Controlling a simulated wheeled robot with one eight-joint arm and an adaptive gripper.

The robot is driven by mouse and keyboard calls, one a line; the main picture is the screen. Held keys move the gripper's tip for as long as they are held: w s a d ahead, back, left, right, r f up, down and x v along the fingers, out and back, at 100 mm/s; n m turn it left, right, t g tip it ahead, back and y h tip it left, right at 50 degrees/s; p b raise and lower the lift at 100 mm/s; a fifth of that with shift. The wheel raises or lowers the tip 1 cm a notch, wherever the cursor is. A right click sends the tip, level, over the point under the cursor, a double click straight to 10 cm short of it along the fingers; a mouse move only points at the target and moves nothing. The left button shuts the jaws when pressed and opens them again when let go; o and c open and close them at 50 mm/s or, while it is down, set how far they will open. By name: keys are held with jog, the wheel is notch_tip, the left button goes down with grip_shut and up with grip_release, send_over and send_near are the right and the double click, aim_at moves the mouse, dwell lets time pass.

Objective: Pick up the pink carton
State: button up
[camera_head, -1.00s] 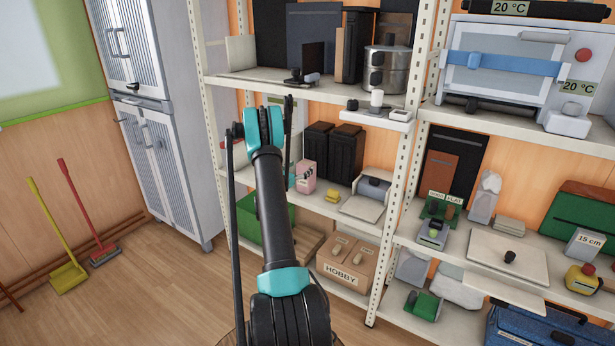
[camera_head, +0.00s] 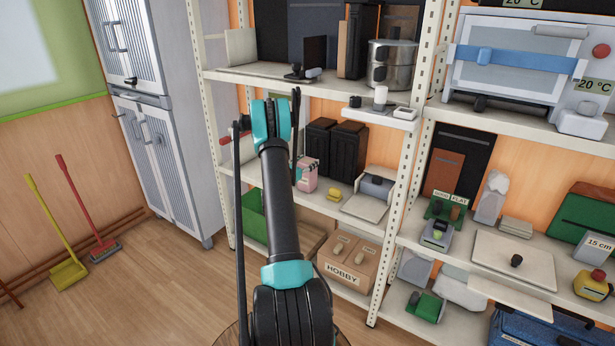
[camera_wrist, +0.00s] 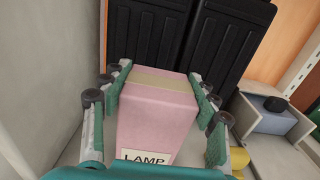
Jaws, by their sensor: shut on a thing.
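The pink carton (camera_wrist: 155,115) has a tan tape strip on top and a label reading LAMP. In the wrist view it sits upright between the two fingers of my gripper (camera_wrist: 158,112), which is shut on its sides. In the head view the carton (camera_head: 307,176) is on the middle shelf, partly hidden by my arm and gripper (camera_head: 295,150). I cannot tell whether it still touches the shelf.
Two black cases (camera_head: 347,152) stand close behind the carton; they also show in the wrist view (camera_wrist: 225,50). A yellow object (camera_head: 334,194) and a grey-blue device (camera_head: 375,187) are to its right. A shelf (camera_head: 240,75) lies above.

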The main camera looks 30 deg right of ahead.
jog(key=c, duration=0.5)
jog(key=shift+r, duration=0.1)
jog(key=shift+c, duration=0.2)
